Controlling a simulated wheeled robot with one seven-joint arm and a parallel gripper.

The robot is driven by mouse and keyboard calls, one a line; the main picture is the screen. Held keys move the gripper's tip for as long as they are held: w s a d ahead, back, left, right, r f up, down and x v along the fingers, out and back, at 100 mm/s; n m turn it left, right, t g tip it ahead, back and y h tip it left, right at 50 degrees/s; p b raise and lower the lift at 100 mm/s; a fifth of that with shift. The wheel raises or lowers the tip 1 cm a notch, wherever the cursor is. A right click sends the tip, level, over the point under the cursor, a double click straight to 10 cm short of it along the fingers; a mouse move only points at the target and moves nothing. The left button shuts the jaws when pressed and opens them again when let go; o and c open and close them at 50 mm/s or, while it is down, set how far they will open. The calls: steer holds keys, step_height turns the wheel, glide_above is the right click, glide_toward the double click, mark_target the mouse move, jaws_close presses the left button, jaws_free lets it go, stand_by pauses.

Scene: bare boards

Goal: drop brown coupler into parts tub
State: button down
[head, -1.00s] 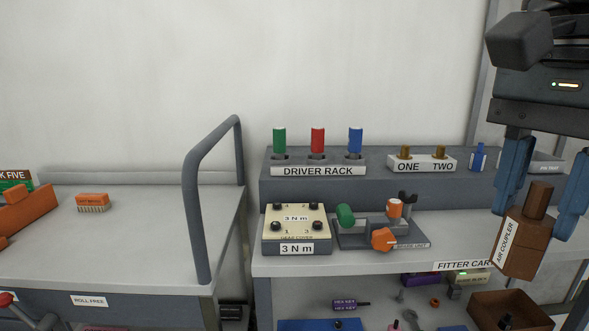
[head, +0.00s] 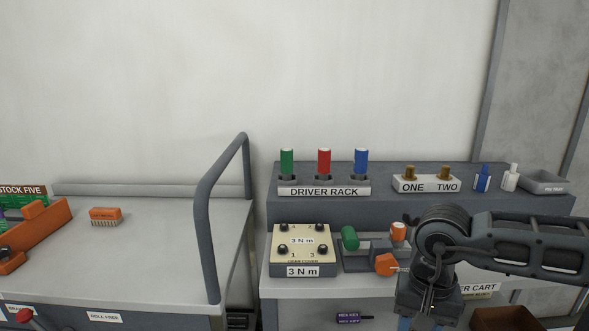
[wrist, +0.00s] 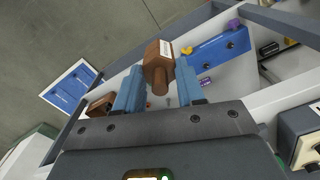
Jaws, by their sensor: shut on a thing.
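The brown coupler (wrist: 158,66), a blocky body with a short round stub and a white label, is held between the blue fingers of my gripper (wrist: 158,85) in the wrist view. In the head view my gripper (head: 420,323) is at the bottom edge, mostly cut off, and the coupler is out of sight. A brown open tub (head: 503,319) stands on the lower shelf, right of my gripper. It also shows in the wrist view (wrist: 100,104), left of the coupler and partly hidden by my gripper. No label is readable on it.
The upper shelf holds the gear cover box (head: 302,250) and a fixture with green and orange knobs (head: 372,250). The driver rack (head: 323,191) stands behind. A grey rail (head: 208,220) rises at left.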

steer(key=shift+d+f+n, duration=0.2)
steer(key=shift+f+n, duration=0.2)
steer(key=shift+f, duration=0.8)
